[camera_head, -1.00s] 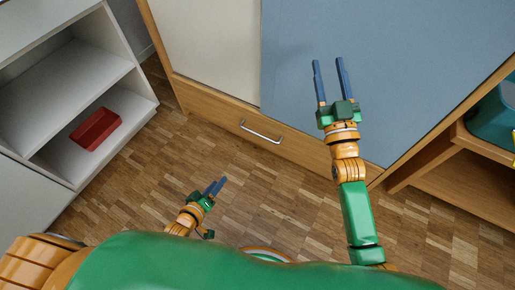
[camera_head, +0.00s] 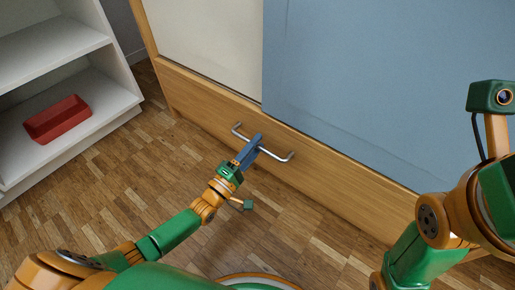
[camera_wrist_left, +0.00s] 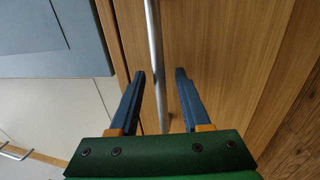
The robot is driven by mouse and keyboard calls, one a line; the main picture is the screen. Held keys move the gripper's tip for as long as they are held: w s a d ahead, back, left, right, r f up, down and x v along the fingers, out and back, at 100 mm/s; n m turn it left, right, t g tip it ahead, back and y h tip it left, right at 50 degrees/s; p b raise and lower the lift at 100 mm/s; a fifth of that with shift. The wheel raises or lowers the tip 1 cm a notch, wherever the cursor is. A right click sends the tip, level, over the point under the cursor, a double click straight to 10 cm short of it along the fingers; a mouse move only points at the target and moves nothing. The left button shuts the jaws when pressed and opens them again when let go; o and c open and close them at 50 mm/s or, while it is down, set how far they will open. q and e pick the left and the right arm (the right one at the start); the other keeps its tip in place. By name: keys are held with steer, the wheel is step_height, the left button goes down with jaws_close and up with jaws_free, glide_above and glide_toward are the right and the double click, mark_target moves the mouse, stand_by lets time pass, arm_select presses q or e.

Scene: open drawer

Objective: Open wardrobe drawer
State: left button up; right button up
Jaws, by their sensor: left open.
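The wooden wardrobe drawer (camera_head: 335,185) is a long, low front below the wardrobe doors and looks shut. Its metal bar handle (camera_head: 281,157) sticks out from the front. My left gripper (camera_head: 256,143) is at the handle in the head view, with its blue fingers overlapping the bar's middle. In the left wrist view, the handle (camera_wrist_left: 154,40) runs lengthwise between the open fingers of the left gripper (camera_wrist_left: 160,74), with gaps on both sides. The drawer's wood front (camera_wrist_left: 225,50) lies beyond the fingertips. My right arm is at the right edge of the head view; its fingers do not show.
The wardrobe has a blue door (camera_head: 390,80) and a cream door (camera_head: 210,40) above the drawer. A white shelf unit (camera_head: 50,55) with a red box (camera_head: 57,119) stands at the left. The parquet floor (camera_head: 150,170) before the drawer is clear.

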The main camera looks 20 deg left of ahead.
arm_select(q)
steer(key=shift+w+d, duration=0.1)
steer(key=shift+w, duration=0.15)
jaws_close()
stand_by(1.3)
